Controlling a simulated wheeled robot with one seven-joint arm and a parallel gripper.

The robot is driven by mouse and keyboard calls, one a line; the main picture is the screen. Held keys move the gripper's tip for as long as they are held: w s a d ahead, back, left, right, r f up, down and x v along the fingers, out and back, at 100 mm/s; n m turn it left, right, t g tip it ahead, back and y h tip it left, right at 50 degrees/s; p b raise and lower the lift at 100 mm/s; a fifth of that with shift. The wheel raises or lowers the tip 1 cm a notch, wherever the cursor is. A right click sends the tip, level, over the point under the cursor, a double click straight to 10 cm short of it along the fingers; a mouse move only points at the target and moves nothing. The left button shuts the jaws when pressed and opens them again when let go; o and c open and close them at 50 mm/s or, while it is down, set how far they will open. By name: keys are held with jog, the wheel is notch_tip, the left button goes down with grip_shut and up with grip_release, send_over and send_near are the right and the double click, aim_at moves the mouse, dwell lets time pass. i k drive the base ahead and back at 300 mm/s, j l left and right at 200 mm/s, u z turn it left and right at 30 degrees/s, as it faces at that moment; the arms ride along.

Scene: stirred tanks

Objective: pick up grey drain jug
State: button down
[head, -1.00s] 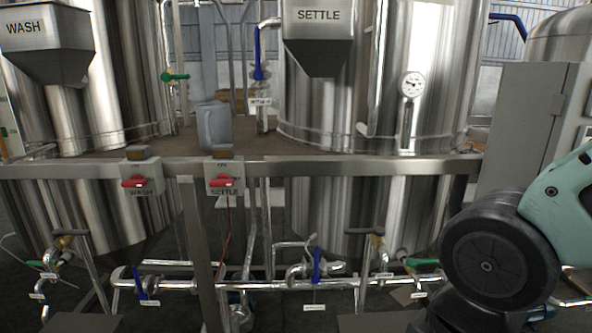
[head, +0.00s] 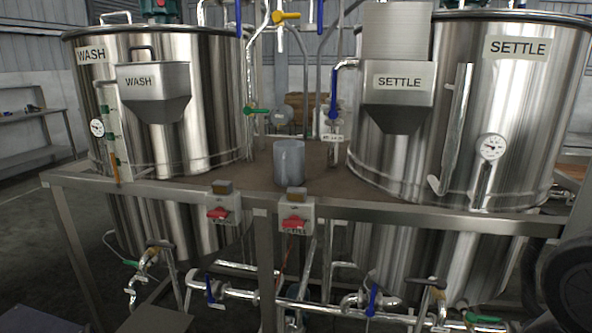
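The grey drain jug (head: 289,163) stands upright on the brown deck between the WASH tank (head: 208,100) and the SETTLE tank (head: 520,110), behind the front rail. It appears clear of both tanks. Part of my arm shows as a dark round joint at the lower right edge. My gripper is outside the view, so I cannot see its fingers.
A metal rail (head: 390,209) runs across the front, with two red-switched boxes (head: 223,207) in front of the jug. Hoppers (head: 397,100) hang on both tanks. Pipes and valves (head: 372,300) lie low in front. Open floor (head: 35,225) is at the left.

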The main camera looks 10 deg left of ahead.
aim_at(289, 154)
jog(key=l+u, duration=0.1)
jog(key=u, duration=0.3)
jog(key=l+u, duration=0.1)
jog(key=u, duration=0.3)
jog(key=i+l+u, duration=0.1)
jog(key=u, duration=0.3)
